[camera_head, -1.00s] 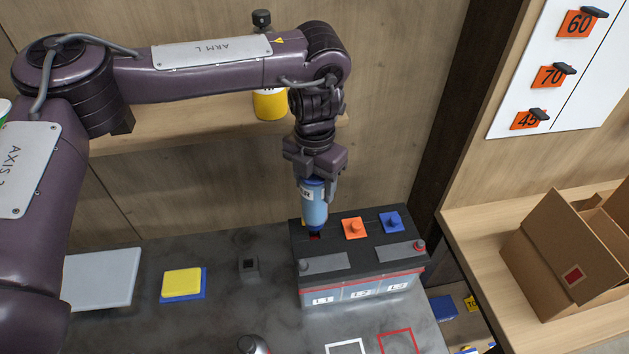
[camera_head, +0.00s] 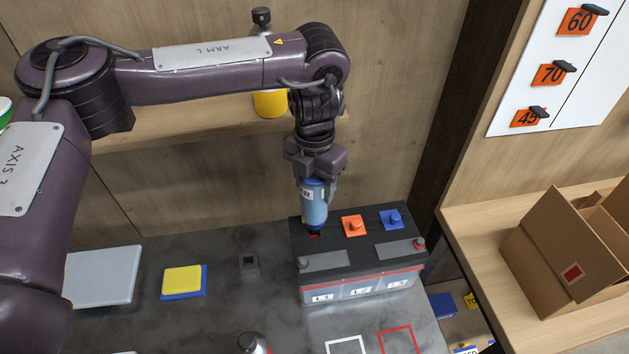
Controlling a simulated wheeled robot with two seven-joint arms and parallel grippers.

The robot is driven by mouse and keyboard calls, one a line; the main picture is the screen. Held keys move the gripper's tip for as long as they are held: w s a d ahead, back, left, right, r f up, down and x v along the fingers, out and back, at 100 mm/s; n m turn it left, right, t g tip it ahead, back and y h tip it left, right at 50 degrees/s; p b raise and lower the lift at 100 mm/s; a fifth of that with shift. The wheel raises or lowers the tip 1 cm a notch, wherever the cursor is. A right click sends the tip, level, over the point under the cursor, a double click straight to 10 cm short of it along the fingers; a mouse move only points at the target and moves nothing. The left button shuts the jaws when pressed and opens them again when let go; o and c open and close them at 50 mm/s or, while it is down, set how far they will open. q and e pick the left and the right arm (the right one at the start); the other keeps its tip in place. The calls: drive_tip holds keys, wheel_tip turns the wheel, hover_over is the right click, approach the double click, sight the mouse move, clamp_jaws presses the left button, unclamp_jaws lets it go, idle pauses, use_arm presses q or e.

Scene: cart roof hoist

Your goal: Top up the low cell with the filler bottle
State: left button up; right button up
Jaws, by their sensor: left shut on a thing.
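The battery (camera_head: 360,272) stands on the dark bench, with a black top and clear cells labelled L1, L2 and L3 along its front. An orange cap (camera_head: 353,225) and a blue cap (camera_head: 391,218) sit on its top. My left gripper (camera_head: 316,183) is shut on the blue filler bottle (camera_head: 314,208). The bottle is nearly upright with its spout down at the battery's left opening, above L1. A little red shows beside the spout; the spout tip is hidden. The liquid levels in the cells are too small to tell. My right gripper is not in view.
White and red outlines (camera_head: 398,342) mark the front. A yellow container (camera_head: 270,104) is on the back shelf. An open cardboard box (camera_head: 568,252) stands right.

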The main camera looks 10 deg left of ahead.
use_arm(q)
drive_tip(key=shift+f+b, duration=0.5)
drive_tip(key=shift+f, duration=0.6)
idle(6.9)
